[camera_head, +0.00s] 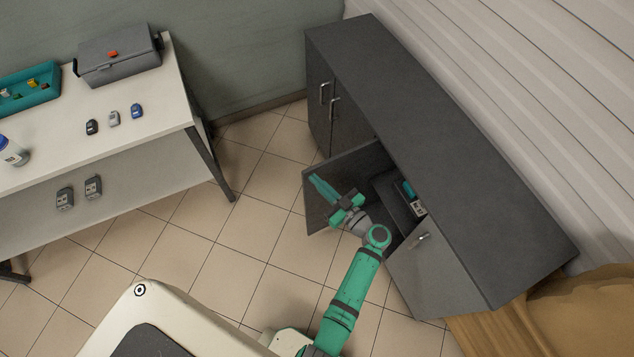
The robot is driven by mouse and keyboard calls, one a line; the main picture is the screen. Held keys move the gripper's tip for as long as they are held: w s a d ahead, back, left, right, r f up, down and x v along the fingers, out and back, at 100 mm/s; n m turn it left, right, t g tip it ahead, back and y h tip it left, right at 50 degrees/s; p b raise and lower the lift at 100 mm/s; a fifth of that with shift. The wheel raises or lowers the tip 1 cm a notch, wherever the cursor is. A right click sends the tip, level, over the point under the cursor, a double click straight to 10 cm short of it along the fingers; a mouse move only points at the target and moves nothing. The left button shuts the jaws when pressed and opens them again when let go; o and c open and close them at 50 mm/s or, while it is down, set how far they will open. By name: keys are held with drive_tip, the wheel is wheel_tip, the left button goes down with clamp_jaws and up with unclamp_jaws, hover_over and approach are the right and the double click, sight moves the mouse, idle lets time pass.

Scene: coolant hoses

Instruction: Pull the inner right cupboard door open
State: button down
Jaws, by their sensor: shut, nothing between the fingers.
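The dark grey cupboard (430,150) runs along the wall at right. Its inner right door (345,165) stands swung well out from the front, with its inner face in view and the compartment behind it exposed. My gripper (318,183) is shut and empty, in front of that inner face near the door's free edge. I cannot tell whether it touches the door. The door's handle is hidden. The outer right door (435,275), with a metal handle (420,240), is shut. The two left doors (325,110) are also shut.
Inside the open compartment lies a teal and white item (412,197). A white table (160,110) at left holds a grey case (118,55), a teal tray (30,88) and small devices. A wooden piece (490,335) stands at lower right. The tiled floor (250,215) between is clear.

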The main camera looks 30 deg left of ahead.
drive_tip(key=shift+s+d, duration=0.1)
drive_tip(key=shift+d, duration=0.45)
drive_tip(key=s+d, duration=0.7)
drive_tip(key=d, duration=0.3)
drive_tip(key=shift+s+d, duration=0.15)
drive_tip(key=shift+d, duration=0.25)
